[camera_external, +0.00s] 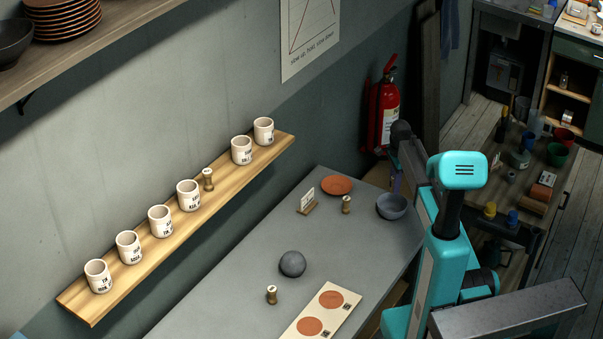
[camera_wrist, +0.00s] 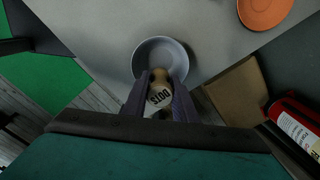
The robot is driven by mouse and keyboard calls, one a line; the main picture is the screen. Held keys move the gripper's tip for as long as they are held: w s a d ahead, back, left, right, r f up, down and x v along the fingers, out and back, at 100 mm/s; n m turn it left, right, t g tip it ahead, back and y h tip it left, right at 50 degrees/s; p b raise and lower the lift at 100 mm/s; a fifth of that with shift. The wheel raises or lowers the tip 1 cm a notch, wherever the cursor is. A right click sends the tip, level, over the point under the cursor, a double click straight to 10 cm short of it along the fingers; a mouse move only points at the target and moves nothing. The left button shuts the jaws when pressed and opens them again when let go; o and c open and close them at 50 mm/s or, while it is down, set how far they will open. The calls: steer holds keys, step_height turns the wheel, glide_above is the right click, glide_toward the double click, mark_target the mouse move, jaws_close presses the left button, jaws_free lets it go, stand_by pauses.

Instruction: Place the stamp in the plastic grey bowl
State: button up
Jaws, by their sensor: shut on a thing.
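The grey bowl (camera_external: 391,207) stands at the far right edge of the grey table. In the wrist view the bowl (camera_wrist: 158,48) lies just beyond my fingertips and looks empty where it shows. My gripper (camera_wrist: 160,82) is shut on a wooden stamp (camera_wrist: 160,95) whose pale end reads "DOTS". The stamp is over the near side of the bowl in the wrist view; its height above the bowl is hard to tell. In the external view my gripper (camera_external: 397,183) is partly hidden by my arm, and the held stamp cannot be made out.
An orange plate (camera_external: 337,186), a small card on a stand (camera_external: 307,202) and another stamp (camera_external: 346,204) are near the bowl. A fire extinguisher (camera_external: 383,112) hangs behind.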

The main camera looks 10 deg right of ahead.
mark_target(393, 198)
steer(key=shift+f+b, duration=2)
steer(key=shift+f, duration=1.7)
steer(key=o, duration=1.1)
steer(key=shift+r+p, duration=2.1)
steer(key=shift+r, duration=1.45)
